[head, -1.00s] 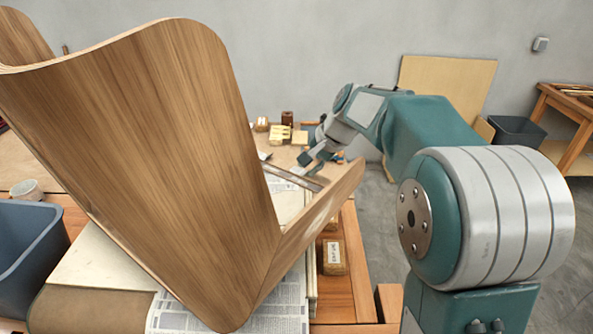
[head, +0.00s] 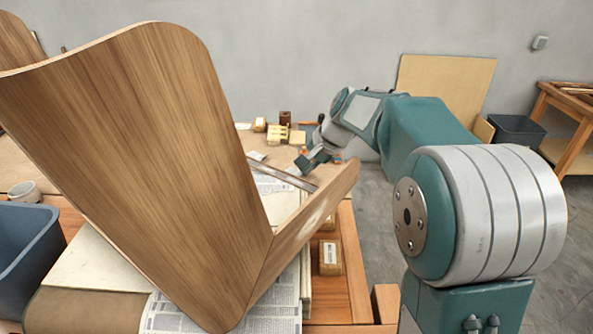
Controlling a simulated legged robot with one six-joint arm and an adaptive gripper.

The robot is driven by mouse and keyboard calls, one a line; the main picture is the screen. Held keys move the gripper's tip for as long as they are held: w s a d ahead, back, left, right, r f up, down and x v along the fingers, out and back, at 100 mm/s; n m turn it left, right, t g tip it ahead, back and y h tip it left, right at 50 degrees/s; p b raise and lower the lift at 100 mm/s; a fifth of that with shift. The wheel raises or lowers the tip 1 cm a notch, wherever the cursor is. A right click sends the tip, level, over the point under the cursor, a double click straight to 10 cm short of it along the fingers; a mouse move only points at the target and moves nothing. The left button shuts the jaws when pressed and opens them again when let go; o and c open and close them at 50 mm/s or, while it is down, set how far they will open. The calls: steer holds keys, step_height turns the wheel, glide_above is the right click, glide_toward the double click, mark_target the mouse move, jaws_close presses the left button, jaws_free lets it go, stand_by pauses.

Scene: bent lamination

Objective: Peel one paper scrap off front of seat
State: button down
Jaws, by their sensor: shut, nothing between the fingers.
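The bent plywood seat (head: 150,150) fills the left and middle of the head view, with a tall curved panel and a shorter arm (head: 295,238) rising to the right. A pale, irregular patch (head: 318,212) shows on that shorter arm; I cannot tell whether it is paper scrap or bare wood. My gripper (head: 303,165) is shut and empty, beyond the shorter arm's upper end and above the bench. It looks apart from the seat, but the gap is hard to judge. The seat hides part of the bench behind it.
Newspaper (head: 275,312) lies under the seat. A long metal strip (head: 282,175) lies behind the shorter arm. A labelled wooden block (head: 330,258) sits on the bench at right, with small blocks (head: 280,134) at the back. A grey bin (head: 25,250) stands left.

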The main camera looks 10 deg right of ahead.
steer(key=shift+r, duration=0.25)
steer(key=shift+r, duration=2.95)
